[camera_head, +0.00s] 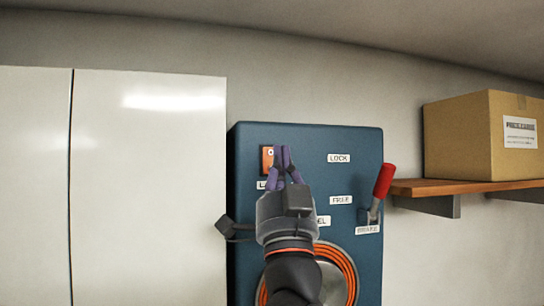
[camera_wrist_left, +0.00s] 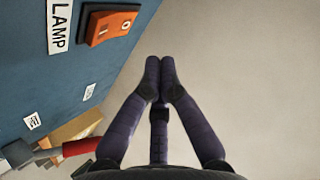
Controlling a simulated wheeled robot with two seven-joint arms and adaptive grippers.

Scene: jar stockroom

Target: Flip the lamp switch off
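The lamp switch is an orange rocker (camera_head: 266,158) high on the left of a blue panel (camera_head: 310,140). In the left wrist view the rocker (camera_wrist_left: 110,26) bears the marks 1 and 0, beside a white LAMP label (camera_wrist_left: 59,25). I cannot tell which end is pressed in. My left gripper (camera_head: 282,158) is in front of the panel, just right of the switch, partly hiding its label in the head view. In the left wrist view its fingertips (camera_wrist_left: 160,77) are together with nothing between them, apart from the rocker. My right gripper is not in view.
A red-handled lever (camera_head: 382,182) is on the panel's right, near the LOCK, FREE and BRAKE labels. An orange-rimmed round part (camera_head: 351,275) is low on the panel. A cardboard box (camera_head: 460,140) stands on a wooden shelf (camera_head: 415,187) at right. White doors (camera_head: 150,180) are at left.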

